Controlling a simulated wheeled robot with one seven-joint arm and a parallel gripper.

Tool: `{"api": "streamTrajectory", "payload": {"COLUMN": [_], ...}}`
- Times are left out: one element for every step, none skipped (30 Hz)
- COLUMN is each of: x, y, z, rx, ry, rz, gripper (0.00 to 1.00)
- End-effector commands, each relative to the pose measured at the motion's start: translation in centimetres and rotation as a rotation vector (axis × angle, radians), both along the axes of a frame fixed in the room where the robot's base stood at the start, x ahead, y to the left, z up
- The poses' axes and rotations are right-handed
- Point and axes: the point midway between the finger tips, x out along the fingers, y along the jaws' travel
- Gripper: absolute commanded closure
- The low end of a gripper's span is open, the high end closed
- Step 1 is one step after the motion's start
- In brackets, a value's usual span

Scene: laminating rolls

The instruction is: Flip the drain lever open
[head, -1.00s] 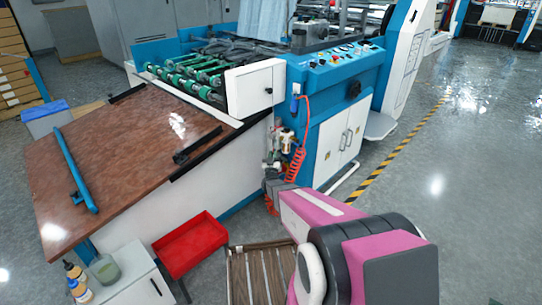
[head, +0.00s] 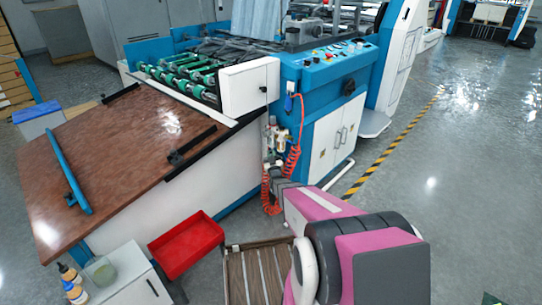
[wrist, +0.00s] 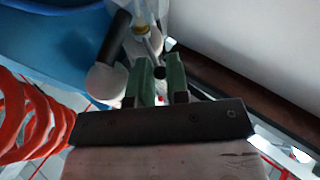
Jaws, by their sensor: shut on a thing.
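The air filter unit (head: 276,141) is mounted on the near corner of the blue machine. In the wrist view its clear bowl with a yellowish bottom (wrist: 143,17) is at the top, above my fingers. The drain lever appears to be the small dark piece (wrist: 160,72) between the fingertips, below the bowl. It is mostly hidden, and its angle is unclear. My gripper (wrist: 161,78), with green fingers, is shut on it. In the head view my gripper is just below the filter unit, beside the hose, its fingertips hard to make out.
A coiled orange hose (head: 293,165) hangs close beside my gripper; it also shows at left in the wrist view (wrist: 32,118). The brown sloping table (head: 115,150) and a red tray (head: 185,246) are to the left. Open floor (head: 450,200) lies to the right.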

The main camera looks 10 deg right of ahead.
Motion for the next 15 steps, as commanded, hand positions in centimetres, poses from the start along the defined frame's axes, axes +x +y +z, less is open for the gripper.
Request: {"api": "streamTrajectory", "payload": {"x": [0.16,0.17,0.17,0.16,0.15,0.13,0.11,0.10,0.09,0.09,0.08,0.02,-0.07,-0.21,-0.48], "y": [0.09,0.09,0.08,0.07,0.07,0.05,0.05,0.04,0.03,0.03,0.02,0.02,0.01,0.02,0.01], "z": [0.03,0.04,0.04,0.04,0.03,0.03,0.04,0.03,0.03,0.03,0.03,0.01,-0.01,-0.06,-0.17], "rx": [-0.002,-0.002,-0.002,-0.001,-0.001,-0.001,-0.001,-0.001,-0.001,-0.001,-0.001,-0.001,-0.001,-0.001,-0.001], "ry": [-0.002,-0.002,-0.002,-0.002,-0.002,-0.002,-0.002,-0.002,-0.002,-0.002,-0.001,-0.001,-0.001,-0.001,0.000], "rz": [0.002,0.002,0.002,0.001,0.001,0.001,0.001,0.000,0.000,0.000,0.000,0.000,0.000,0.000,0.000], "gripper": [1.00,0.81,0.68,0.60,0.60,0.60,0.60,0.60,0.60,0.60,0.60,0.60,0.60,0.60,0.60]}}
